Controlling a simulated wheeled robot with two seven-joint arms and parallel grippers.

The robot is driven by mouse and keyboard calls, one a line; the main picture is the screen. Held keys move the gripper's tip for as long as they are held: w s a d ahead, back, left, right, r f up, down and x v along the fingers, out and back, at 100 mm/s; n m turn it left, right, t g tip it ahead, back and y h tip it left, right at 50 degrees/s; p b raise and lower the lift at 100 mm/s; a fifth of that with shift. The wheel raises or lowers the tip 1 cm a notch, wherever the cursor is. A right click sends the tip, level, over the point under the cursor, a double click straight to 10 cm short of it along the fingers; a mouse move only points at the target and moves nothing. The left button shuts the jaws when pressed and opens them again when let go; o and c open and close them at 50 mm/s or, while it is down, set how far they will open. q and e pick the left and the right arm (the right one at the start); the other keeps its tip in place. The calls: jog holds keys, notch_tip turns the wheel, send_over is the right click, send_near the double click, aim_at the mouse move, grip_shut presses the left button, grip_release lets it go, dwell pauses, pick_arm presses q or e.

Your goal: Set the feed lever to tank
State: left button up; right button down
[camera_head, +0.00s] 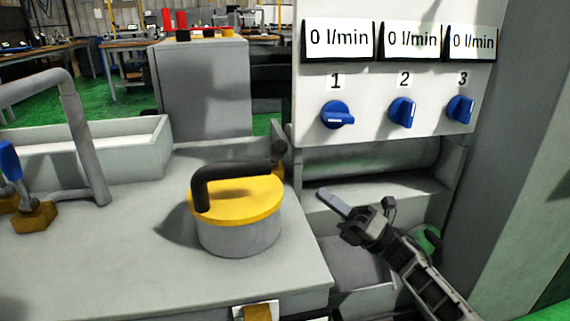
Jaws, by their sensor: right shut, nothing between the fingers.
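A yellow round disc (238,200) with a black bent handle (230,170) sits on a grey cylinder on the bench. The handle's bar runs left to right, with its free end toward the back right. A blue-handled lever (10,160) on a brass valve body (35,217) shows at the left edge, partly cut off. I see no "tank" marking, and I cannot tell which one is the feed lever. My right gripper (333,204) is shut and empty, right of the yellow disc and apart from it, below the panel. My left gripper is not in view.
A white panel (385,80) with blue knobs numbered 1 to 3 and "0 l/min" displays stands at the back right. A grey bent pipe (85,140) and a trough (140,150) are at the left. The front bench top (130,260) is clear.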

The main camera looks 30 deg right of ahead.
aim_at(276, 155)
jog(key=x, duration=1)
jog(key=shift+a, duration=0.1)
